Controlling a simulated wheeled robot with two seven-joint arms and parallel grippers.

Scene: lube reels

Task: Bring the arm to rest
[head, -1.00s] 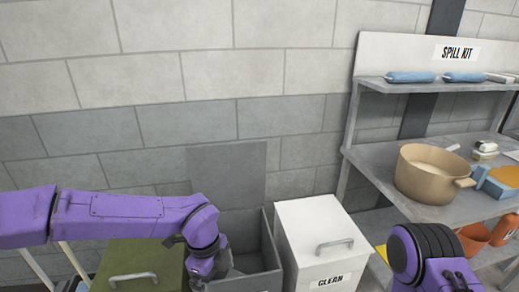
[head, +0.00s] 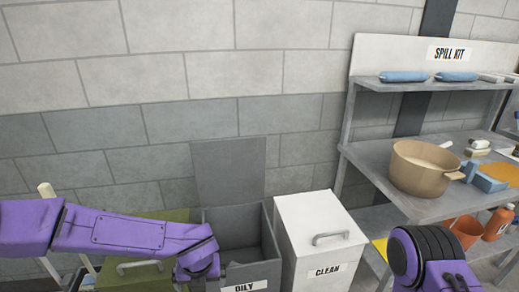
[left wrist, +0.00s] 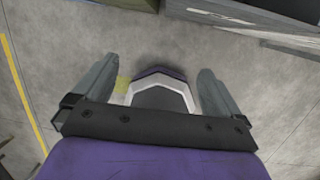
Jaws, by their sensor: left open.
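My left arm comes in from the left in the head view, with its wrist low in front of the open grey oily bin (head: 255,275). The left gripper's fingers are out of sight in the head view. In the left wrist view my left gripper (left wrist: 155,85) is open and empty, with its two grey fingers wide apart above the concrete floor (left wrist: 275,105). My own purple and white base shows between the fingers. My right arm's purple and black links show at the lower right of the head view; its gripper is out of frame.
A white clean bin (head: 320,245) with its lid closed stands right of the oily bin. An olive bin (head: 135,280) is behind my left arm.

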